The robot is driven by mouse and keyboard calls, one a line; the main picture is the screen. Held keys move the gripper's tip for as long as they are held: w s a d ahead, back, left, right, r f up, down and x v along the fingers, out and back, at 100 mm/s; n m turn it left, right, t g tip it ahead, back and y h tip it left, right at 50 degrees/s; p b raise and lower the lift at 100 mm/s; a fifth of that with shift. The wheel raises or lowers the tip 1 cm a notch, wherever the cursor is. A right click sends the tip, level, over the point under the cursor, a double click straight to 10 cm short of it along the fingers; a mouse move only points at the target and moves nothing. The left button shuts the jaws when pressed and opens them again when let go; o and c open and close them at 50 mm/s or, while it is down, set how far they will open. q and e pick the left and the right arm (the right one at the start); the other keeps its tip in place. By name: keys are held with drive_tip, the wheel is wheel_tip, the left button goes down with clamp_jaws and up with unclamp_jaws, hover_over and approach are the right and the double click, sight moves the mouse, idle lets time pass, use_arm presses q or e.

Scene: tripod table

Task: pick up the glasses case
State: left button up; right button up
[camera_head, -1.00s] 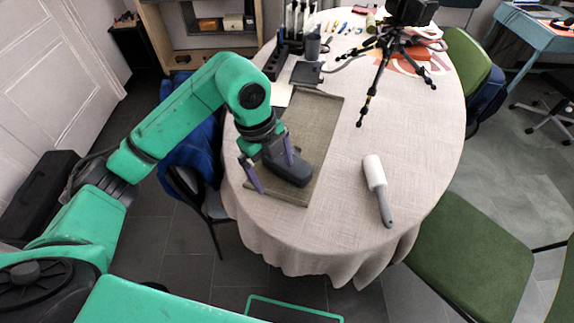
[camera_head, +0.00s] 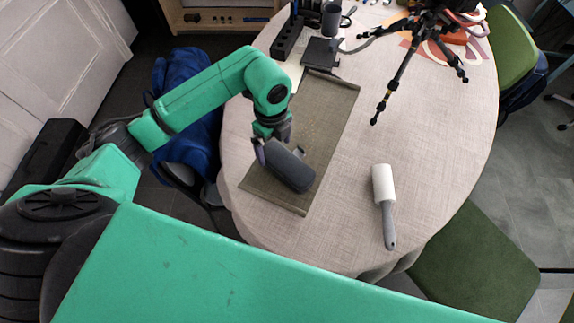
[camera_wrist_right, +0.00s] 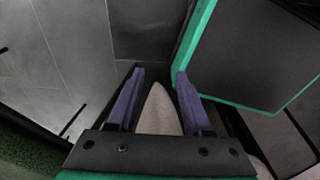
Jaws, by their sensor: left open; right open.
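The glasses case (camera_head: 292,171) is a dark grey, rounded, elongated box at the near end of the shallow tray (camera_head: 333,110) on the table. My left gripper (camera_head: 272,150) is open at the far left end of the case. One finger shows at the case's left side; the other is mostly hidden, and I cannot tell whether either touches the case. My right gripper (camera_wrist_right: 158,95) is open and empty in the right wrist view, with floor and a pale cloth-like shape beyond its purple fingers.
A lint roller (camera_head: 384,200) lies to the right of the tray. A black tripod (camera_head: 410,60) stands at the back right. A black holder (camera_head: 288,38), a cup (camera_head: 331,17) and a dark flat box (camera_head: 321,52) sit behind the tray. Cloth between tray and roller is clear.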

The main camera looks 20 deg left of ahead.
sight(276, 153)
use_arm(q)
drive_tip(key=f, duration=0.2)
drive_tip(key=f+p, duration=0.1)
drive_tip(key=f, duration=0.2)
drive_tip(key=shift+w+d+f, duration=0.1)
drive_tip(key=shift+w+f, duration=0.1)
drive_tip(key=shift+f, duration=0.1)
drive_tip(key=c, duration=1.3)
drive_tip(key=shift+c, duration=0.5)
use_arm(e)
drive_tip(key=shift+w+a+r, duration=0.15)
drive_tip(key=shift+w+r, duration=0.6)
use_arm(q)
drive_tip(key=shift+r, duration=0.1)
